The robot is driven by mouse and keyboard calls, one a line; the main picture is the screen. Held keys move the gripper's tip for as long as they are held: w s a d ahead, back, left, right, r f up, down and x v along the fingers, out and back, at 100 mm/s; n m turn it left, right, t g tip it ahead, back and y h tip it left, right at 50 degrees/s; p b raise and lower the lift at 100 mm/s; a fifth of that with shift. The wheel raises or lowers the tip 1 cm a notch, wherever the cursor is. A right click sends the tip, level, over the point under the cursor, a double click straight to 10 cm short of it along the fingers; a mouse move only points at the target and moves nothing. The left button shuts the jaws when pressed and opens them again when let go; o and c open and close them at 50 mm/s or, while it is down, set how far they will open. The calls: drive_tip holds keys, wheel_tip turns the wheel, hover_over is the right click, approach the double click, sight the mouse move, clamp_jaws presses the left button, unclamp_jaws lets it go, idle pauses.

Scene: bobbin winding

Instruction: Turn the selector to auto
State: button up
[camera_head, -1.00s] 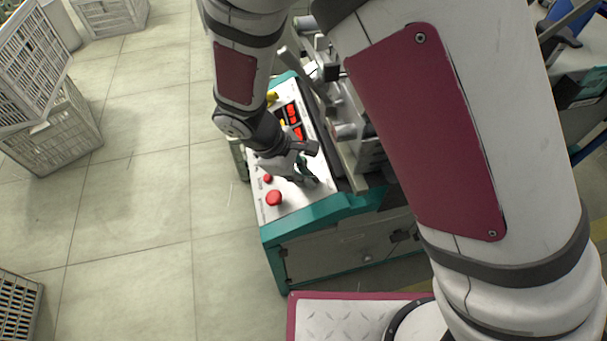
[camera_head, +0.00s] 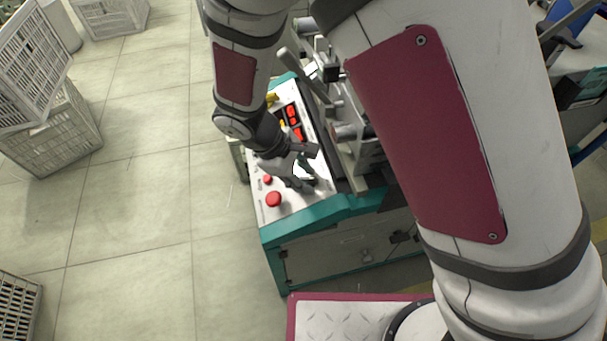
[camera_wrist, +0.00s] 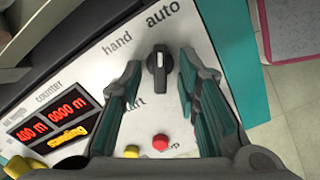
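The selector (camera_wrist: 159,72) is a black knob on the white control panel (camera_wrist: 80,75). Its pale mark points up in the wrist view, towards the printed word "auto"; "hand" is printed to the upper left. My gripper (camera_wrist: 160,68) is open, with one finger on each side of the knob and visible gaps between. Whether the fingertips reach down to knob height I cannot tell. In the head view my gripper (camera_head: 304,175) is over the near part of the panel and hides the selector.
A red button (camera_wrist: 160,142) and a yellow button (camera_wrist: 131,151) lie below the selector in the wrist view. Lit displays (camera_wrist: 55,122) are to the left. A larger red button (camera_head: 274,199) sits near the panel's front corner. Crates (camera_head: 55,130) stand on the floor at left.

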drive_tip(key=v, duration=1.2)
drive_tip(key=shift+s, duration=0.1)
